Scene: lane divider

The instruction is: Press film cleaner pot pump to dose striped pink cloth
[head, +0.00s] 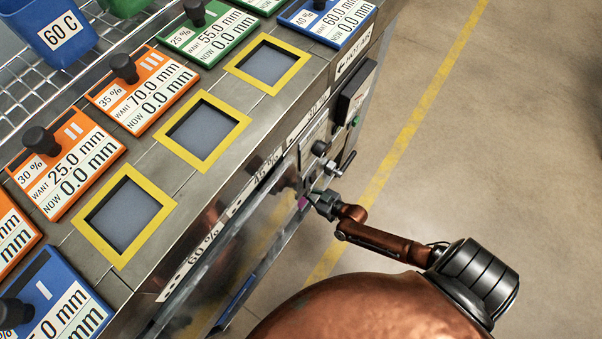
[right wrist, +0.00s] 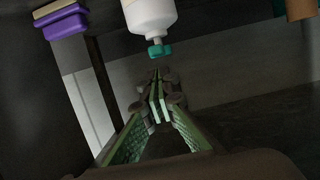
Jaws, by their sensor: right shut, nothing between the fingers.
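My right gripper (head: 322,204) is at the front face of the metal counter, low beside its control panel. In the right wrist view its fingers (right wrist: 157,92) are closed together with nothing between them. A white container with a teal tip (right wrist: 148,14) shows just beyond the fingertips, apart from them; its upper part is cut off, and I cannot tell whether it is the film cleaner pot. A small magenta patch (head: 303,202) shows beside the gripper in the head view; I cannot tell what it is. No striped pink cloth is recognisable. My left gripper is not in view.
The counter carries yellow-framed wells (head: 201,131) and orange, green and blue labelled panels with black knobs (head: 124,67). A purple block with a cream top (right wrist: 65,22) is at upper left in the wrist view. The floor (head: 500,150) to the right is clear.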

